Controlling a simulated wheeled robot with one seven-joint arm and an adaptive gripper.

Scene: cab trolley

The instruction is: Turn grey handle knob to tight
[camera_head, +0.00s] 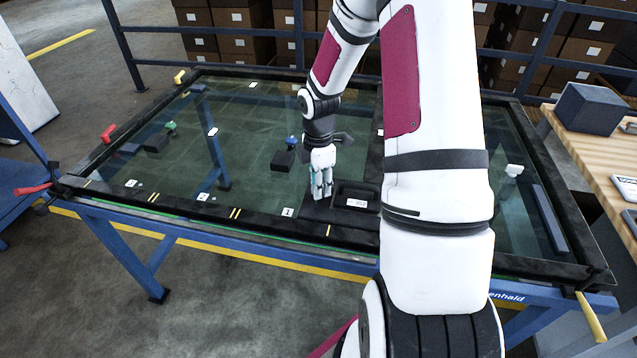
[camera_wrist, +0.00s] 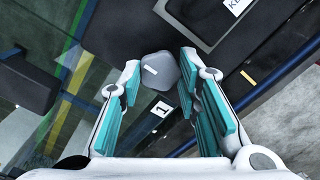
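The grey handle knob (camera_wrist: 162,72) is a rounded, many-sided cap with a short white line on its left part, in the wrist view. It lies between the fingertips of my gripper (camera_wrist: 159,66). The fingers stand apart on either side of it, with a narrow gap visible, so my gripper looks open around the knob. Contact and depth are hard to tell. In the head view my gripper (camera_head: 322,187) points down at the front of the glass-topped frame, and the knob is hidden by it there.
A black tray (camera_head: 357,196) with a white label sits just right of my gripper. A blue knob (camera_head: 291,141) on a black block stands behind left, a green knob (camera_head: 170,127) farther left. A white label marked 1 (camera_wrist: 162,108) lies near the grey knob.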

